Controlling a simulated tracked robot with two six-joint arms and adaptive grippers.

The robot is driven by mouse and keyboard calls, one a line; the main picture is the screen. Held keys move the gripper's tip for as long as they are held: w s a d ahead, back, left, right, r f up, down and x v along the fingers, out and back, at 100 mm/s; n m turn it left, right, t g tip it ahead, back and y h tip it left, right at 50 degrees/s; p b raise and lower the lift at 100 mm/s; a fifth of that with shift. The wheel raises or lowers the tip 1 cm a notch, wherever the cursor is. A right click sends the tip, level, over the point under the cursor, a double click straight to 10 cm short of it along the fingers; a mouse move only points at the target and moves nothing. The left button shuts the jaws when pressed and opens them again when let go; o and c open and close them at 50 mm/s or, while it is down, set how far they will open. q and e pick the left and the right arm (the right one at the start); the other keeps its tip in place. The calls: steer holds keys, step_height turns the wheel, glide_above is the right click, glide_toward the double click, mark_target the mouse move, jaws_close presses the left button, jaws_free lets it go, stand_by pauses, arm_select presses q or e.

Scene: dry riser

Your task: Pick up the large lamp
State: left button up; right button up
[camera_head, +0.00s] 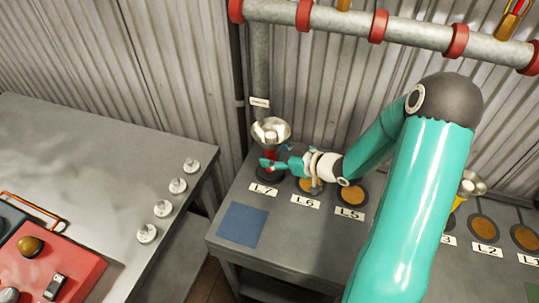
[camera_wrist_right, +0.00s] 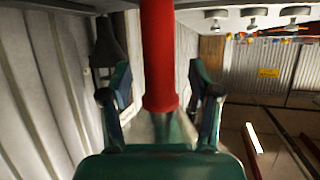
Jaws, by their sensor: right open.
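The large lamp (camera_head: 271,131) has a wide silver reflector on a red body. It stands upright at the spot labelled L7 on the grey table (camera_head: 280,237). My right gripper (camera_head: 276,162) is at the height of its red body, just below the reflector. In the right wrist view the red body (camera_wrist_right: 159,55) lies between the two open fingers of the gripper (camera_wrist_right: 162,98), with a gap visible on each side. The reflector is out of that view. My left gripper is not in view.
A smaller lamp with a yellow body (camera_head: 469,186) stands further right, partly behind my right arm. Orange discs (camera_head: 353,195) mark other spots. A blue square (camera_head: 242,224) lies at the table's left front. A pipe (camera_head: 410,31) runs above. A red panel (camera_head: 50,272) is on the left bench.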

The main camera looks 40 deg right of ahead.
steer(key=shift+x, duration=0.9)
steer(key=shift+c, duration=0.3)
jaws_close()
steer(key=shift+r, duration=0.1)
